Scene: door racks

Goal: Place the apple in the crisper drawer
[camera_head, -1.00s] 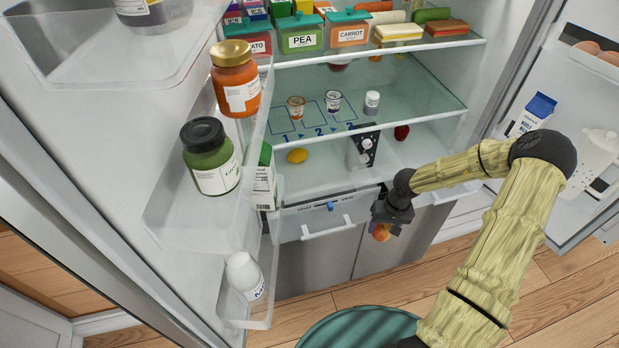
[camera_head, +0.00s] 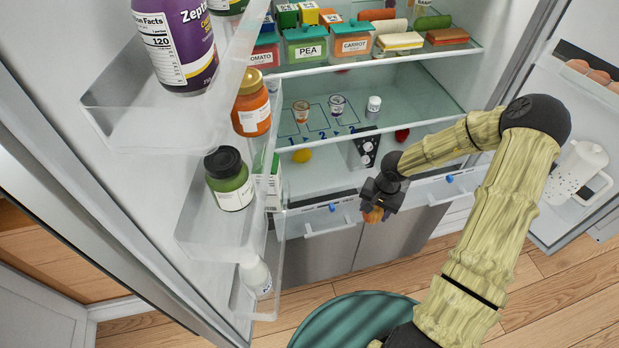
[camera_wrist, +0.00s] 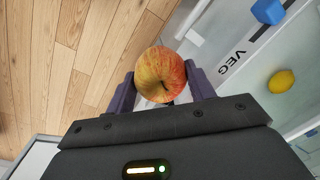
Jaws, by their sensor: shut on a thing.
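My gripper (camera_head: 379,202) is shut on a red-and-yellow apple (camera_head: 373,215), held in the air in front of the fridge's lower drawers. In the wrist view the apple (camera_wrist: 160,74) sits between the two fingers. The left crisper drawer (camera_head: 310,229) has a clear front, a handle and a blue tab; it looks shut. A right drawer (camera_head: 450,191) with its own handle and blue tab lies beyond my gripper and also looks shut. The wrist view shows a drawer label reading VEG (camera_wrist: 240,52); my arm hides part of the drawer row.
The open left door's bins, with a green jar (camera_head: 229,179) and a white bottle (camera_head: 256,276), stand close to the left drawer. The wooden floor in front is partly clear.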

